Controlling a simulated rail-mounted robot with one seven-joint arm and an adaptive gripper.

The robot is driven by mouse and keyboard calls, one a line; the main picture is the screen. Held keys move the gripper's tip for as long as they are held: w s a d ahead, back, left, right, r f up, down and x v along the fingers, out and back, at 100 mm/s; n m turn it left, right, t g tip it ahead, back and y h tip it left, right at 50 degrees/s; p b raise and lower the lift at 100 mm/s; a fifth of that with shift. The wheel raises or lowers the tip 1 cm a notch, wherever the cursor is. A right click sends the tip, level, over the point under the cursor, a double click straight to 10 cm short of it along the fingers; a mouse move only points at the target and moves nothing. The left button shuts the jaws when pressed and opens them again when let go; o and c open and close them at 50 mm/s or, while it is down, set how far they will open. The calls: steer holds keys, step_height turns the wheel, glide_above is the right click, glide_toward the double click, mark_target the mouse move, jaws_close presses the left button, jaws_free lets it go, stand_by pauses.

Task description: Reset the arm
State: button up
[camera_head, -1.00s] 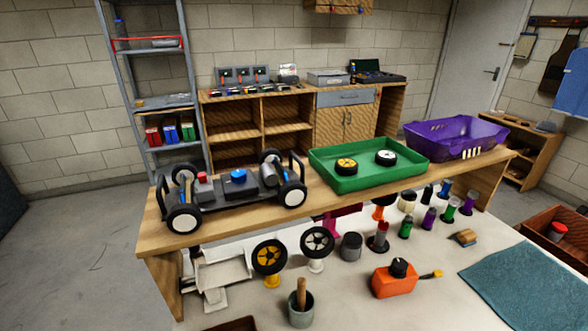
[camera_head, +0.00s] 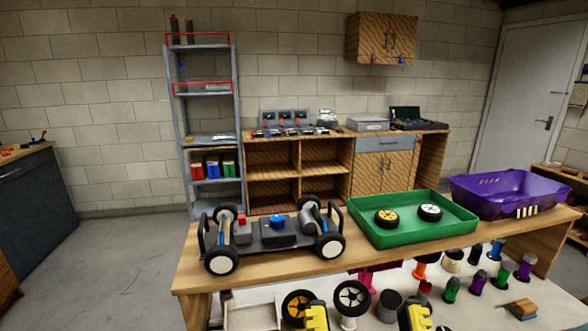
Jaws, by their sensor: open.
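My gripper (camera_head: 365,318) shows at the bottom edge, as two yellow fingertips set wide apart with nothing seen between them. It is open, and the rest of my arm is out of frame. The fingertips show in front of the lower white worktop, below the wooden bench in the picture. The racecar chassis (camera_head: 262,234), dark with black-and-white wheels, stands on the wooden bench (camera_head: 330,268). A green tray (camera_head: 420,236) to its right holds a yellow-hubbed wheel (camera_head: 386,217) and a white-hubbed wheel (camera_head: 429,212).
A purple basket (camera_head: 505,197) stands at the bench's right end. Two wheels on stands, one yellow-hubbed (camera_head: 297,305) and one white-hubbed (camera_head: 351,297), are close to my fingertips. Several coloured shock absorbers (camera_head: 490,280) stand right. Grey shelving (camera_head: 206,130) stands behind.

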step_height(320, 180, up, 31)
steer(key=p, duration=2.8)
steer(key=shift+d, duration=0.15)
